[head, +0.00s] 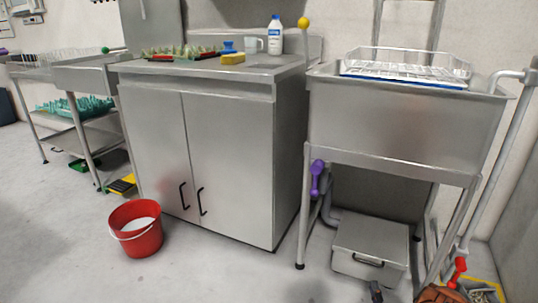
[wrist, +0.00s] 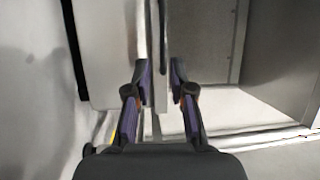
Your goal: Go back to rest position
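In the wrist view my gripper (wrist: 161,84) shows from behind, with its two dark, purple-sided fingers apart. A narrow grey vertical edge shows between and beyond the fingertips; I cannot tell how far off it is. No held object shows between the fingers. I cannot pick out my gripper for sure in the head view.
A steel cabinet (head: 236,170) with two closed doors stands mid-view. A red bucket (head: 136,236) is on the floor before it. A sink unit (head: 405,130) with a wire rack (head: 400,72) is at right, a grey box (head: 371,245) under it. The front floor is mostly clear.

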